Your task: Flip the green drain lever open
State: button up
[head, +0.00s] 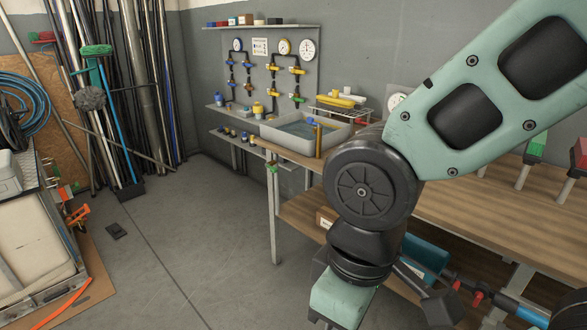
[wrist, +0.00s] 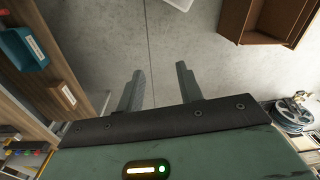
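A small green lever (head: 272,167) shows in the head view below the left front corner of the grey sink basin (head: 290,141), by a table leg. It is too small to tell its exact angle. Another green handle (head: 298,99) sits low on the wall pipework behind the sink. My gripper (wrist: 160,82) is open and empty in the wrist view, its two fingers apart over bare floor. In the head view my arm hangs at the right, well apart from the lever, and the fingertips are not visible. The wrist view does not show the lever.
The wooden workbench (head: 465,211) runs along the right, with a teal box (wrist: 25,48) on its lower shelf. Poles and a green broom (head: 96,50) lean in the left corner. A cart (head: 35,245) stands at left. The middle floor is clear except a small dark object (head: 116,231).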

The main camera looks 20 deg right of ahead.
aim_at(273, 170)
jog(key=i+j, duration=0.25)
jog(key=i, duration=0.2)
jog(key=i+j, duration=0.2)
jog(key=i, duration=0.3)
jog(key=i+j+u, duration=0.1)
jog(key=i+j, duration=0.15)
jog(key=i, duration=0.2)
jog(key=i+j, duration=0.2)
jog(key=i, duration=0.3)
jog(key=i+j, duration=0.2)
jog(key=i, duration=0.25)
jog(key=u, duration=0.05)
